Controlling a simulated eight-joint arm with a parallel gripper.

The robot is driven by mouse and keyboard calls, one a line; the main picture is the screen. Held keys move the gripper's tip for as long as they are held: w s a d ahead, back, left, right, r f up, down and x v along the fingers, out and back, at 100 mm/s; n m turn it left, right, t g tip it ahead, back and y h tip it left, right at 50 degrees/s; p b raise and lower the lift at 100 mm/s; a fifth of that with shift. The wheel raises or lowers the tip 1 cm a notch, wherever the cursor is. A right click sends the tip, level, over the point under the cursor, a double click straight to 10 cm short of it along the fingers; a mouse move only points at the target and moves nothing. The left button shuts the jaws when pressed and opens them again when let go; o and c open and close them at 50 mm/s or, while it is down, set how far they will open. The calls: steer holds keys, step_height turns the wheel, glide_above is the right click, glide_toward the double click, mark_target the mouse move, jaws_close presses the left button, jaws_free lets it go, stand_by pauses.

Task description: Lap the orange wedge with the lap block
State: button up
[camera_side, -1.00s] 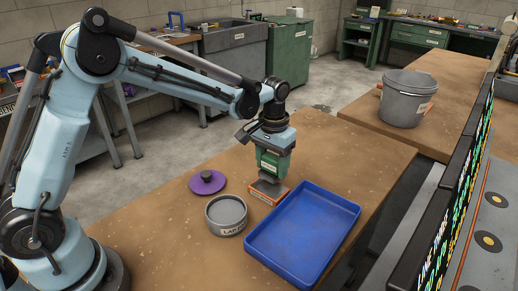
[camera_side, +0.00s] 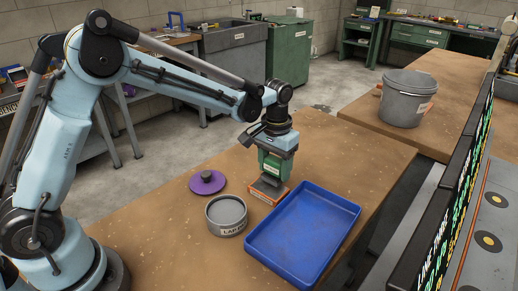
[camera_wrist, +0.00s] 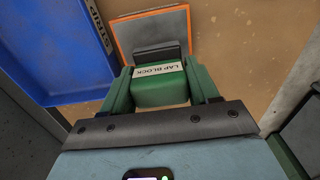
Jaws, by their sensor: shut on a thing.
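The orange wedge (camera_side: 264,196) lies on the brown bench, an orange-edged piece with a grey top. It also shows in the wrist view (camera_wrist: 150,31). My gripper (camera_side: 271,172) is over it, shut on the green lap block (camera_wrist: 160,92), which bears a "LAP BLOCK" label and a dark grey plate on its far side. The block sits low over the wedge and overlaps its near part in the wrist view. Contact between block and wedge is hard to tell. The green fingers (camera_wrist: 162,90) flank the block on both sides.
A blue tray (camera_side: 318,202) marked "STRIP" lies right beside the wedge. A round grey pot (camera_side: 226,230) labelled "LAP…" stands to the left, with a purple lid (camera_side: 207,186) behind it. A grey bucket (camera_side: 402,100) is on the far bench. The bench behind the gripper is clear.

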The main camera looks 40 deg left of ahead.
steer(key=shift+f, duration=0.5)
steer(key=shift+s+a+r, duration=0.1)
steer(key=shift+a, duration=1.05)
steer(key=shift+d+f, duration=0.2)
steer(key=shift+d, duration=1)
steer(key=shift+a+r, duration=0.1)
steer(key=shift+a, duration=1.15)
steer(key=shift+d+f, duration=0.2)
steer(key=shift+d, duration=1.1)
steer(key=shift+r, duration=0.1)
steer(key=shift+r, duration=0.85)
